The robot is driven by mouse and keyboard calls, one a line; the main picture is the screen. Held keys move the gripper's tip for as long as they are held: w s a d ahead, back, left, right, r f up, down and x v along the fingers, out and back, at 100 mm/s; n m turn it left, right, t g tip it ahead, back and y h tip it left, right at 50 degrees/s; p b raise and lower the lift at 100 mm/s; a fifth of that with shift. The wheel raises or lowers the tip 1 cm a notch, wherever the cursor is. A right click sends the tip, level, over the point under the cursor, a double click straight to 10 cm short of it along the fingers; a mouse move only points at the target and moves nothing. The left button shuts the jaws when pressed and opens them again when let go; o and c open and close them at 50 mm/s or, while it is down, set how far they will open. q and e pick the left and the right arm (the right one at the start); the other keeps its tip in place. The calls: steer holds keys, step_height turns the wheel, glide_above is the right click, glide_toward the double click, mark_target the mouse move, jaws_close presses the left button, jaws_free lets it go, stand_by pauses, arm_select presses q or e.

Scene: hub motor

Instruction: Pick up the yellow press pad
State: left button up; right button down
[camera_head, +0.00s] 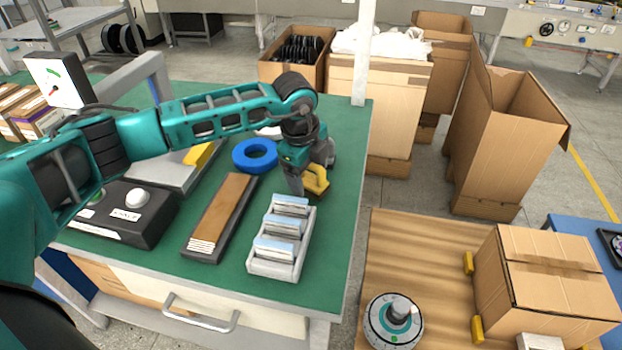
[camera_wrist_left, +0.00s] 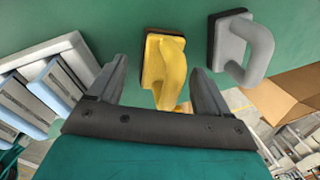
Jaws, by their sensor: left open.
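The yellow press pad (camera_head: 317,180) sits near the right edge of the green bench. In the left wrist view the yellow press pad (camera_wrist_left: 164,72) shows its handle, with a dark edge at its base. My left gripper (camera_head: 303,184) points down right at the pad and partly covers it. In the left wrist view the gripper (camera_wrist_left: 158,70) is open, its fingers on either side of the yellow pad. I cannot tell whether they touch it. A grey press pad (camera_wrist_left: 240,45) stands to the right of the yellow one. My right gripper is not in view.
On the green bench (camera_head: 345,230) are a grey rack (camera_head: 256,268) of blue-white pieces, a brown-topped long box (camera_head: 222,210), a blue ring (camera_head: 255,155) and a black button box (camera_head: 135,222). A hub motor (camera_head: 394,322) and a cardboard box (camera_head: 545,280) are on a wooden surface at right.

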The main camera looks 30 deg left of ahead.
arm_select(q)
steer(key=shift+w+f, duration=0.1)
steer(key=shift+f, duration=0.5)
steer(key=c, duration=1.3)
step_height(320, 180, up, 20)
steer(key=p, duration=0.1)
steer(key=shift+r, duration=0.1)
steer(key=o, duration=0.7)
steer(key=c, duration=0.5)
